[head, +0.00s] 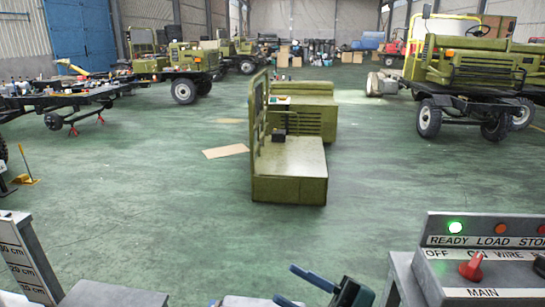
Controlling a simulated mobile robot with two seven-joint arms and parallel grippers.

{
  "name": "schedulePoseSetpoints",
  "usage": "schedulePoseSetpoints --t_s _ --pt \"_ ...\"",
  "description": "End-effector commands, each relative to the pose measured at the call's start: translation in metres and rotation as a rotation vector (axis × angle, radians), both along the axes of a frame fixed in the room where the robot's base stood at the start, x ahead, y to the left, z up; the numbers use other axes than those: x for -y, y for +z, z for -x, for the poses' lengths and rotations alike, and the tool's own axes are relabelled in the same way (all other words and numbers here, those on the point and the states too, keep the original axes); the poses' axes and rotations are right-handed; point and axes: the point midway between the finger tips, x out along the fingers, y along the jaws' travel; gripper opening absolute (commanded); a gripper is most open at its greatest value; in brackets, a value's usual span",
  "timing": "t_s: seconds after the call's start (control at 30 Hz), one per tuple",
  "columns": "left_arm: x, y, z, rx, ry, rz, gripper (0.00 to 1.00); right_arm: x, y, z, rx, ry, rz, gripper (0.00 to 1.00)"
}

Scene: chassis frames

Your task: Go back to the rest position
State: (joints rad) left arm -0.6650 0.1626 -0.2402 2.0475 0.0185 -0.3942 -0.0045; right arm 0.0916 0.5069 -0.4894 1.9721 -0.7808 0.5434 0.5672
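My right gripper (287,284) is at the bottom edge of the head view, a little right of the middle. Its two blue fingers point left and stand apart, with nothing seen between them. Part of its dark body is cut off by the frame's lower edge. I do not see my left gripper in this view.
A control box (484,256) with a red knob (471,266) and a lit green lamp (455,227) stands close at right. A grey post with centimetre marks (22,255) is at lower left. A green vehicle cab section (290,170) stands ahead on open floor.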

Motion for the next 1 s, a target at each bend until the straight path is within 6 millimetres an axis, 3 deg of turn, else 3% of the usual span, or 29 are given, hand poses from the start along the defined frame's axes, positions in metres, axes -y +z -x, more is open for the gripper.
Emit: schedulePoseSetpoints --t_s 0.13,0.2,0.3,0.4,0.5,0.7,1.0 --pt "-0.001 0.001 0.0 0.0 0.002 -0.001 0.36 0.036 -0.054 -0.014 -0.329 -0.331 -0.184 0.38" --pt "-0.001 0.001 0.0 0.0 0.002 -0.001 0.36 0.057 -0.096 -0.01 -0.519 -0.49 -0.22 0.38" --pt "-0.001 0.002 0.0 0.0 0.003 -0.001 0.36 0.081 -0.16 0.013 -0.787 -0.669 -0.217 0.38" --pt "-0.001 0.002 -0.001 0.0 0.004 -0.001 0.36 0.094 -0.21 0.045 -1.005 -0.776 -0.187 0.38" --pt "-0.001 0.002 -0.001 0.0 0.004 -0.001 0.36 0.1 -0.244 0.076 -1.166 -0.833 -0.152 0.38" --pt "-0.001 0.003 -0.001 0.0 0.006 0.0 0.36 0.102 -0.27 0.107 -1.307 -0.867 -0.116 0.38" --pt "-0.002 0.003 -0.001 0.0 0.006 0.0 0.36 0.102 -0.271 0.108 -1.311 -0.868 -0.113 0.38"
